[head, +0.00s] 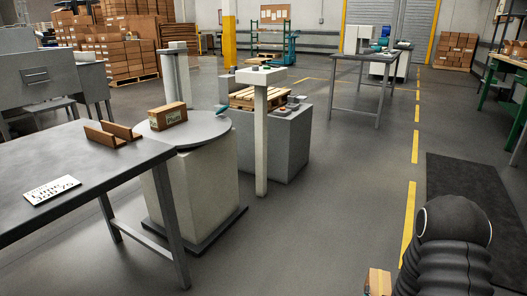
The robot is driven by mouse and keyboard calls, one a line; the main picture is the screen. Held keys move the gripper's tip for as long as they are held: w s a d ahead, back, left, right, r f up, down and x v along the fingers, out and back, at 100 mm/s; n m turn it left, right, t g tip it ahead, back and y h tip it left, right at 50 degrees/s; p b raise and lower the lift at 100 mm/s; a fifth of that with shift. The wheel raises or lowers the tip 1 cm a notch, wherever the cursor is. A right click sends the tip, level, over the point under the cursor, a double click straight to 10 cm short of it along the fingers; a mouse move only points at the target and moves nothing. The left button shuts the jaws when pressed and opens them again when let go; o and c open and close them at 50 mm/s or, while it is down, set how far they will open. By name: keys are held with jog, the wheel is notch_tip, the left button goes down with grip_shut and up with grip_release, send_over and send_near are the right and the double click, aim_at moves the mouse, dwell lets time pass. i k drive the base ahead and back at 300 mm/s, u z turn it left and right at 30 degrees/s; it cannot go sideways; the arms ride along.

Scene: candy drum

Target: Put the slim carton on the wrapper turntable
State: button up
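The wrapper turntable appears to be the round grey disc (212,128) on a pale pedestal, just beyond the right end of the near grey table. A brown carton with a pale printed label (168,117) lies on its left part. A small part of another brown carton (378,281) shows at the bottom edge, just left of my black ribbed arm. I cannot tell which carton is the slim one, or whether the lower one is held. My gripper's fingers are not visible.
The near table (110,165) holds a brown two-railed holder (112,133) and a lettered card (52,190). A pale post (261,140) stands right of the turntable, before a grey block (285,140) with a small pallet. Open floor lies between these and my arm.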

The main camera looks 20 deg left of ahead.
aim_at(188, 128)
jog(key=u, duration=0.05)
jog(key=i, duration=1.4)
jog(key=u, duration=1.2)
jog(key=i, duration=0.8)
jog(key=u, duration=0.75)
